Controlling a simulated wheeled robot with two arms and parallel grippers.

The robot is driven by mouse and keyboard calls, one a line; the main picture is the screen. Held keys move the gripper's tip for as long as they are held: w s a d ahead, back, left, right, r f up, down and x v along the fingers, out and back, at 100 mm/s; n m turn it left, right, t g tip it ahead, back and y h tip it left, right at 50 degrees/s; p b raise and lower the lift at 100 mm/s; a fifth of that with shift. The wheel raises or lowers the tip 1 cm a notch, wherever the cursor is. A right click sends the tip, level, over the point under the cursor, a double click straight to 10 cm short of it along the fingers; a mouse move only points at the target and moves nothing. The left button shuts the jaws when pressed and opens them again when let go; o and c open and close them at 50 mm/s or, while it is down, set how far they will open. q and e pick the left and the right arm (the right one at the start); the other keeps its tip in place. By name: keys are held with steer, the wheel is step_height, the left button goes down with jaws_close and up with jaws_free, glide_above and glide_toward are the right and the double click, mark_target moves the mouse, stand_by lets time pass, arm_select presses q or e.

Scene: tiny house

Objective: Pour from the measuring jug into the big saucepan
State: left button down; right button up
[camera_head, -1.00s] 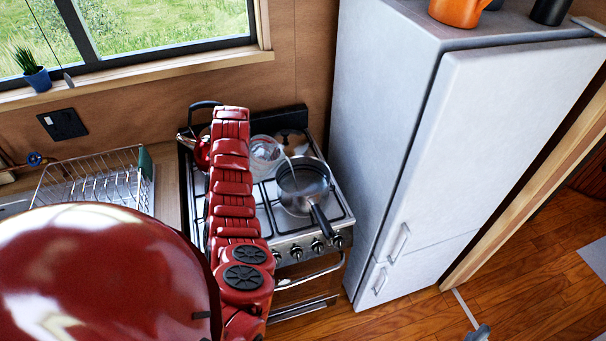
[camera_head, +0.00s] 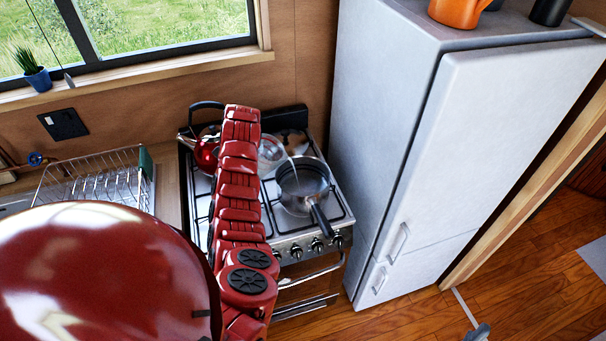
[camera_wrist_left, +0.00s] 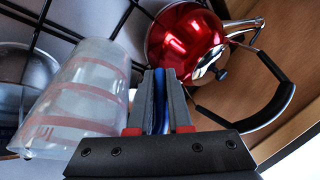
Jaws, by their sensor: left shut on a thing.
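The translucent measuring jug (camera_head: 270,151) is over the stove beside the big saucepan (camera_head: 303,187), partly hidden by my left arm. In the left wrist view the jug (camera_wrist_left: 78,98) is tilted and shows red markings. My left gripper (camera_wrist_left: 158,78) is shut beside it on a narrow part that seems to be its handle. A thin pale streak runs from the jug side into the saucepan; it looks like a pour stream. The saucepan stands upright on the front right of the stove, handle toward the front. My right gripper is not in view.
A red kettle (camera_head: 206,153) stands at the back left of the stove (camera_head: 335,208), close to my left gripper in the left wrist view (camera_wrist_left: 186,45). A tall fridge (camera_head: 400,130) borders the stove on the right. A dish rack (camera_head: 95,184) is left on the counter.

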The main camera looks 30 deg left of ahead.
arm_select(q)
steer(key=shift+w+d+r+y, duration=0.15)
steer(key=shift+d+r+y, duration=0.3)
steer(key=shift+r, duration=0.25)
steer(key=shift+w+d+r+y, duration=0.15)
steer(key=shift+d+r+y, duration=0.25)
steer(key=shift+r, duration=0.25)
stand_by(0.4)
steer(key=shift+w+d+r+m+g+y+p, duration=0.1)
steer(key=shift+d+r+m+g+y+p, duration=0.1)
steer(key=shift+d+r+y+p, duration=0.3)
steer(key=shift+w+d+r+m+g+y+b, duration=0.1)
steer(key=shift+r+m+g+y, duration=0.15)
steer(key=shift+r, duration=0.45)
stand_by(1.0)
steer(key=shift+w+d+r+y+b, duration=0.25)
steer(key=shift+d+r+y+b, duration=0.25)
steer(key=shift+d+y, duration=0.3)
stand_by(3.2)
